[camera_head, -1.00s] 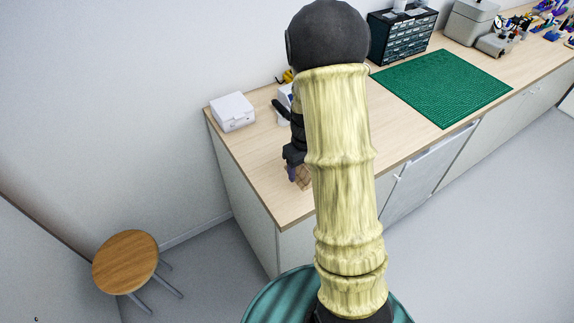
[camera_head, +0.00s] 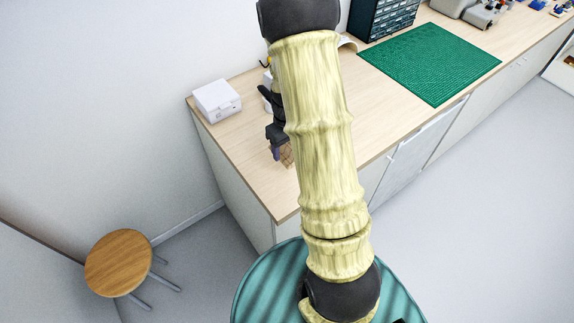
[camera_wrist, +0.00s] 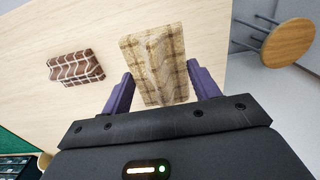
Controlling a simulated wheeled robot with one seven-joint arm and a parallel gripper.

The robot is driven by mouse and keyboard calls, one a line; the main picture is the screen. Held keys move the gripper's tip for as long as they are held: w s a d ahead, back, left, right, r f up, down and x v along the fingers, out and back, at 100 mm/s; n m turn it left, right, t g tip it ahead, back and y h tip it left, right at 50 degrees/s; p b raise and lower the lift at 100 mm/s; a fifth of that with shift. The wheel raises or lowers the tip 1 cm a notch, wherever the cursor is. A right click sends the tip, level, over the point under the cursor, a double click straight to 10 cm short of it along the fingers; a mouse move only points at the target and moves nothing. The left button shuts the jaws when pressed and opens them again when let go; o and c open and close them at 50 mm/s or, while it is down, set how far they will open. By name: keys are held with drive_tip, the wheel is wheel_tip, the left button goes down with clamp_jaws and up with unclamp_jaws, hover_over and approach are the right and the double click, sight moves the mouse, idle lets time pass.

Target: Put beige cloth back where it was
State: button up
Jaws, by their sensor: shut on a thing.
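The beige cloth (camera_wrist: 158,62) is a folded, plaid piece with brown lines, between the two purple fingers of my gripper (camera_wrist: 155,88) in the wrist view. My gripper is shut on it. In the head view the cloth (camera_head: 287,154) shows as a small tan patch beside my gripper (camera_head: 279,153), over the left end of the wooden bench (camera_head: 245,140). My arm hides part of this area. I cannot tell whether the cloth touches the bench top.
A brown cloth with pale lines (camera_wrist: 75,67) lies on the bench in the wrist view. A white box (camera_head: 217,100) stands at the bench's left end. A green mat (camera_head: 430,62) and a drawer cabinet (camera_head: 385,15) are farther right. A round stool (camera_head: 119,262) stands left of the bench.

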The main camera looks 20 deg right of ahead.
drive_tip(key=shift+f+p, duration=0.3)
drive_tip(key=shift+f, duration=1.75)
drive_tip(key=shift+f+p, duration=0.45)
drive_tip(key=shift+f, duration=1.65)
drive_tip(key=shift+f, duration=0.15)
drive_tip(key=o, duration=0.9)
drive_tip(key=shift+o, duration=0.2)
wheel_tip(320, 180, up, 12)
drive_tip(key=b, duration=0.2)
drive_tip(key=shift+r+b, duration=0.2)
drive_tip(key=shift+b, duration=0.1)
